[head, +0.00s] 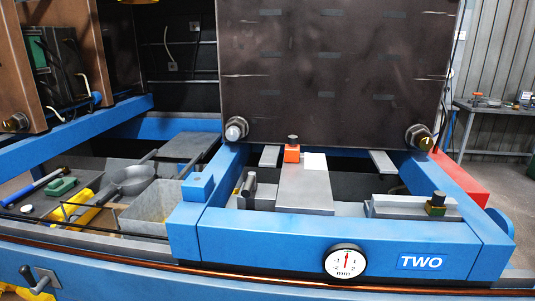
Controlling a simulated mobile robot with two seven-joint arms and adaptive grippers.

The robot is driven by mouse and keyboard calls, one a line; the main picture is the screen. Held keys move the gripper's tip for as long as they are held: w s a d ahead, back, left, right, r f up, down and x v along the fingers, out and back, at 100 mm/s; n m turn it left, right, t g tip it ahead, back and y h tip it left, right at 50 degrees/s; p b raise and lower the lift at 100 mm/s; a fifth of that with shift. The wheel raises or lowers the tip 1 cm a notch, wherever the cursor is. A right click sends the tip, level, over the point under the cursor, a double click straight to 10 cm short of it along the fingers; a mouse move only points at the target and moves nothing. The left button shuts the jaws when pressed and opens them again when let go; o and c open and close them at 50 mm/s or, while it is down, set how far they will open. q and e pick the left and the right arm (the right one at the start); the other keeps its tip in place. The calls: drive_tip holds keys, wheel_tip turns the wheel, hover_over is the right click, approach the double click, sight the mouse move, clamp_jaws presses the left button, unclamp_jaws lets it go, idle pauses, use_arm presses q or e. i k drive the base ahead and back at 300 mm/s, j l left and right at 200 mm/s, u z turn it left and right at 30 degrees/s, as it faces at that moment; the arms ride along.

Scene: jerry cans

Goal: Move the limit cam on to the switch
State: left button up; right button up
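I cannot tell for certain which parts are the limit cam and the switch. A small orange block (292,155) with a dark knob on top stands at the back edge of a grey raised plate (304,190), inside the blue frame (340,235) marked TWO. A white piece (315,162) lies just to its right. A small dark and brass-coloured block (436,205) with a knob stands at the right, by a grey channel (395,208). A grey upright part (249,186) stands at the left of the frame. Neither gripper shows.
A big dark panel (335,75) rises behind the frame, with round bolts at its lower corners. A dial marked mm (345,262) is on the front beam. A red block (462,180) is at the right.

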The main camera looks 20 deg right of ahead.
sight(436, 206)
drive_tip(key=z, duration=1.65)
